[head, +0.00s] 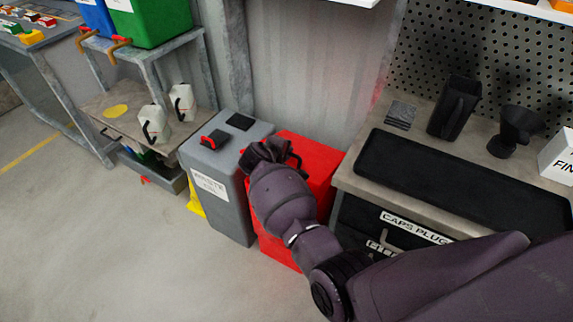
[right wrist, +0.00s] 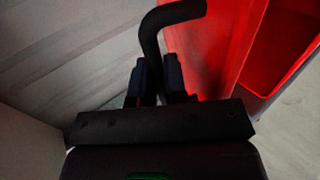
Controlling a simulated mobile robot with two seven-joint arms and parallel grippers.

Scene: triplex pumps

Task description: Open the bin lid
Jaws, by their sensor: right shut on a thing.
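The red bin (head: 318,163) stands between a grey bin and the workbench, partly hidden behind my right arm. My right gripper (head: 266,152) is at its rear left top edge. In the right wrist view, the two fingers (right wrist: 158,82) are shut on a black bent handle (right wrist: 172,16), which curves up and to the right. Red surfaces of the bin (right wrist: 212,42) are close beside the handle on the right. I cannot tell how far the lid is open. My left gripper is not in view.
The grey bin (head: 238,199), with a waste label and a red-handled item on top, stands just left of the red bin. The workbench (head: 352,176) with a black mat is close on the right. The floor (head: 120,240) at front left is clear.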

